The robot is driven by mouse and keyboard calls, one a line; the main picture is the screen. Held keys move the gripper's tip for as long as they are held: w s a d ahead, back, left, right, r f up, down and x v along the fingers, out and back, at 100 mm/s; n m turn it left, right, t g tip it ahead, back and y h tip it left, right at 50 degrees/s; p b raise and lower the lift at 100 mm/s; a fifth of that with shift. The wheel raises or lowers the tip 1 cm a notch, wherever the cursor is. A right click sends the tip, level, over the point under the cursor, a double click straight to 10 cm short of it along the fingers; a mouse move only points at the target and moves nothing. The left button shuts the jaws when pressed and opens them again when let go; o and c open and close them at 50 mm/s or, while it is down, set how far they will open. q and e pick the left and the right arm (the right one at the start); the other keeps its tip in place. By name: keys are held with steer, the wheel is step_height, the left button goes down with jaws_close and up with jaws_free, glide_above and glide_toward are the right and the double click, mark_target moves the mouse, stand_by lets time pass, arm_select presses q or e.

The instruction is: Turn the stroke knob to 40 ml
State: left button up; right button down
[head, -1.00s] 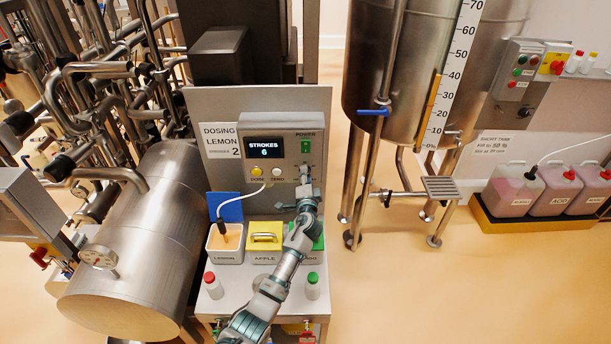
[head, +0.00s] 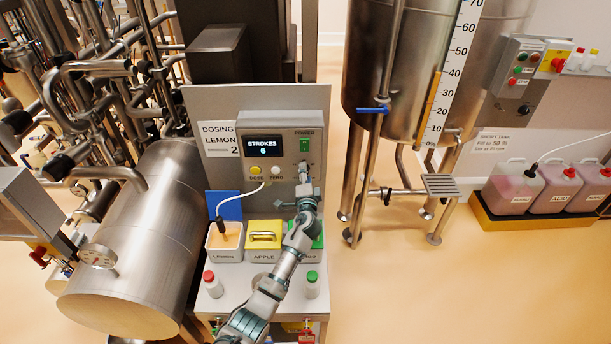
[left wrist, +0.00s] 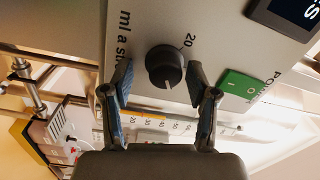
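The stroke knob (left wrist: 165,67) is a round black knob on the grey panel of the dosing unit. In the left wrist view, a "20" label is up and right of it and "ml a st..." is printed to its left. A small light mark shows near its lower edge. My left gripper (left wrist: 160,72) is open, with one finger on each side of the knob and visible gaps. In the head view my left gripper (head: 307,192) is in front of the panel's lower right, where the knob is hard to make out. My right gripper is not in view.
The panel has a display (head: 263,147) reading "STROKES 6", a yellow dose button (head: 256,170) and a green power switch (head: 304,145). Lemon (head: 224,255) and apple (head: 264,255) containers stand below. A red-capped bottle (head: 212,284) and a green-capped bottle (head: 311,285) stand on the shelf.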

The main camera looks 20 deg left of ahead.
arm_select(q)
steer(key=shift+s, duration=0.1)
steer(key=v, duration=1.1)
steer(key=shift+s+d, duration=0.25)
steer(key=shift+s, duration=0.1)
